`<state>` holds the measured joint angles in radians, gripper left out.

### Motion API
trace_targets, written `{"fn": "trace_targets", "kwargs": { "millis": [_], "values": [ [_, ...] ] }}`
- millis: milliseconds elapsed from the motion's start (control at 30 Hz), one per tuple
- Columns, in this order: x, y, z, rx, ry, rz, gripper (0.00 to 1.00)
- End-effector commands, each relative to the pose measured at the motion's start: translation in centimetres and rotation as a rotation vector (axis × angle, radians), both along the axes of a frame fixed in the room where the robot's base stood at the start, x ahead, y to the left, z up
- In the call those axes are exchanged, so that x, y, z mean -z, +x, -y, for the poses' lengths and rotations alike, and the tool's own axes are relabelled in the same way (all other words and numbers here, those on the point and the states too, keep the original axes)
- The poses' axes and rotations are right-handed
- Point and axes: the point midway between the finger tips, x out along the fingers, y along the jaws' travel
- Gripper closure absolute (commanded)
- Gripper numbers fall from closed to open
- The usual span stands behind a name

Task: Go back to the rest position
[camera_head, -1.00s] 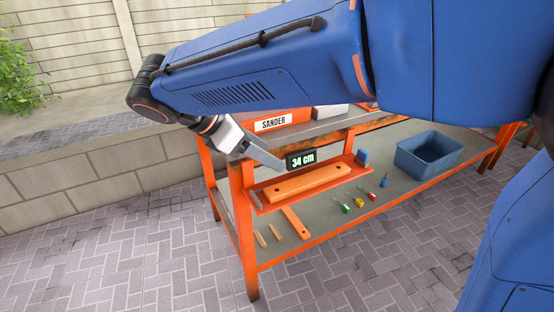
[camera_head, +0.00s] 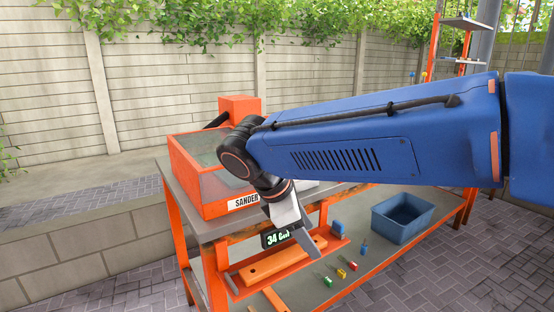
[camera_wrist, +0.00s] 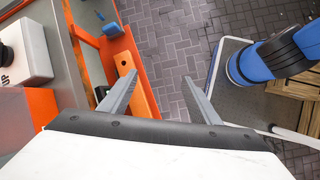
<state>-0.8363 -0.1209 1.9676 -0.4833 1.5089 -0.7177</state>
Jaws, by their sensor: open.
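My gripper (camera_head: 311,240) hangs from my blue arm in front of the orange workbench (camera_head: 185,255). In the wrist view its two grey fingers (camera_wrist: 160,98) are spread apart with nothing between them.
A sander box (camera_head: 205,205) stands on the bench top. A low block wall (camera_head: 90,257) runs behind. Paved floor (camera_head: 490,240) is open at the right.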

Motion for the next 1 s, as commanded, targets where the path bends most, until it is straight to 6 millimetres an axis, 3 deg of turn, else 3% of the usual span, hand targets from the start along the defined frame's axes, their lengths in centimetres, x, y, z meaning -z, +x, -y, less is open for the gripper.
{"fn": "trace_targets", "kwargs": {
  "millis": [33, 100, 400, 700, 1000],
  "values": [
    [0.1, -0.2, 2.0, 0.060, 0.039, 0.015, 0.43],
    [0.6, -0.7, 4.2, 0.140, 0.093, 0.034, 0.43],
    [2.7, -3.8, 12.2, 0.494, 0.315, 0.132, 0.43],
    [5.4, -7.9, 17.7, 0.862, 0.530, 0.257, 0.43],
    [8.4, -12.0, 21.3, 1.231, 0.737, 0.405, 0.43]
  ]
}}
